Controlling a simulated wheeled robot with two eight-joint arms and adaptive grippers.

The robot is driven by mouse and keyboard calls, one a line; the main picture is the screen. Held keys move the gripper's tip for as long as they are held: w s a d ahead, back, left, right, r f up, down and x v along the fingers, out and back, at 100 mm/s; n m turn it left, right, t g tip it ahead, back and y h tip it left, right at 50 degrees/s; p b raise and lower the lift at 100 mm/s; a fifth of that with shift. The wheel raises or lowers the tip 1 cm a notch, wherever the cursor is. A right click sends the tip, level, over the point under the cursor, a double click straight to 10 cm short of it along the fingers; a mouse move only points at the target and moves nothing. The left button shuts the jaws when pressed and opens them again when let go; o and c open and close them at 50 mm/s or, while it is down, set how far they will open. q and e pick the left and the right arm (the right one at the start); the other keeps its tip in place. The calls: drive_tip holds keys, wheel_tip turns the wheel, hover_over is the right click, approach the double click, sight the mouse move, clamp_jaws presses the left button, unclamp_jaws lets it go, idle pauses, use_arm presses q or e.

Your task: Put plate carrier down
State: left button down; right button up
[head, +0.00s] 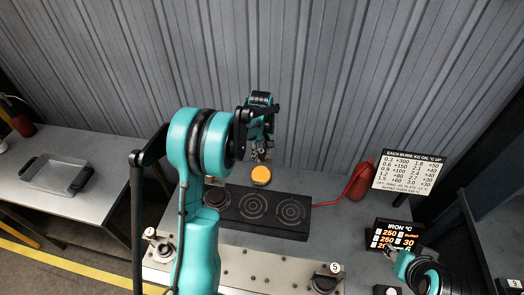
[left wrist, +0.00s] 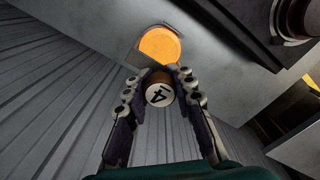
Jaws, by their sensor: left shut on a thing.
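My left gripper (head: 261,154) is above the back of the worktable, near the ribbed wall. In the left wrist view the gripper (left wrist: 160,78) is shut on a round knob with a white numbered face (left wrist: 159,94), which seems to belong to the plate carrier. A bright orange disc (left wrist: 160,46) shows just beyond the fingertips. The same orange disc (head: 261,175) shows below the gripper in the head view. I cannot tell whether the disc is joined to the held knob or rests on the table. My right arm (head: 428,272) shows at the lower right; its finger opening is unclear.
A black slab with ring-marked round plates (head: 262,210) lies in front of the disc. A metal rail (head: 245,265) with numbered knobs runs along the front. A red bottle-like object (head: 358,182), a chart sign (head: 410,172) and an iron temperature display (head: 393,236) stand at right.

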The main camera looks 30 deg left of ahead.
use_arm(q)
drive_tip(key=shift+f, duration=0.5)
drive_tip(key=c, duration=1.3)
unclamp_jaws()
drive_tip(key=shift+f, duration=0.1)
drive_tip(key=shift+o, duration=0.2)
